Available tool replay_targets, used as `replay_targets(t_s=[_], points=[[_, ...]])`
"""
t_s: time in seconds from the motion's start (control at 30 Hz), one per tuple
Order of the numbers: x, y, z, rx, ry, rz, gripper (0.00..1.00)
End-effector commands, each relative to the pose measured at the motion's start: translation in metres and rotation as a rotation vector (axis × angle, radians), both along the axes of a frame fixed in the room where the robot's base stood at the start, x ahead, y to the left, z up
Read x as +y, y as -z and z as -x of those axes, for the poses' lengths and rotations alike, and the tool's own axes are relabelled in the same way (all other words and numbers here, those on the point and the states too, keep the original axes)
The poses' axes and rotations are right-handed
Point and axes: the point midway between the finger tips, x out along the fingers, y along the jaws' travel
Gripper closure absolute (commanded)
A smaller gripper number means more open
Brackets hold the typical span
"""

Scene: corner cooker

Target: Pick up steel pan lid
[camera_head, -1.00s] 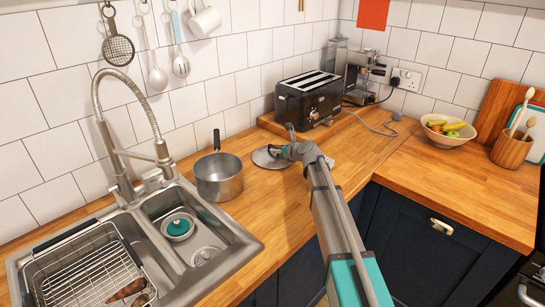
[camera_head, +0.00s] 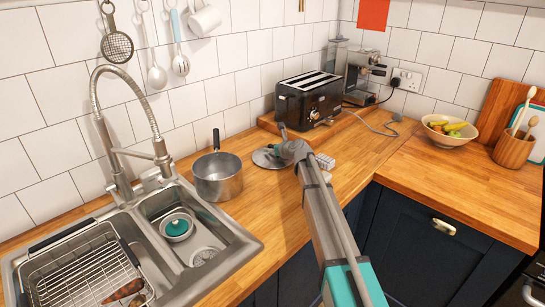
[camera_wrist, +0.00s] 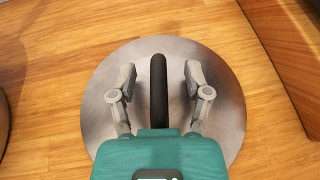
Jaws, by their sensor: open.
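The steel pan lid (camera_head: 264,158) lies flat on the wooden worktop, between the pan and the toaster. In the wrist view the lid (camera_wrist: 228,100) is a round grey disc with a black handle (camera_wrist: 159,90) across its middle. My gripper (camera_wrist: 158,80) is open above the lid, with one finger on each side of the handle. Neither finger visibly touches the handle. In the head view my gripper (camera_head: 275,145) and wrist hide part of the lid.
A steel saucepan (camera_head: 218,178) stands left of the lid, with the sink (camera_head: 245,245) beyond it. A black toaster (camera_head: 308,98) stands on a raised wooden board behind.

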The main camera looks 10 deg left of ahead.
Motion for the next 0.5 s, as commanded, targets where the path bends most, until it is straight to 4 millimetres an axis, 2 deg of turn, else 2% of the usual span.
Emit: replay_targets(t_s=[0.2,0.5], points=[[-0.0003,0.0,0.0,0.0,0.0,0.0,0.37],[-0.0005,0.0,0.0,0.0,0.0,0.0,0.93]])
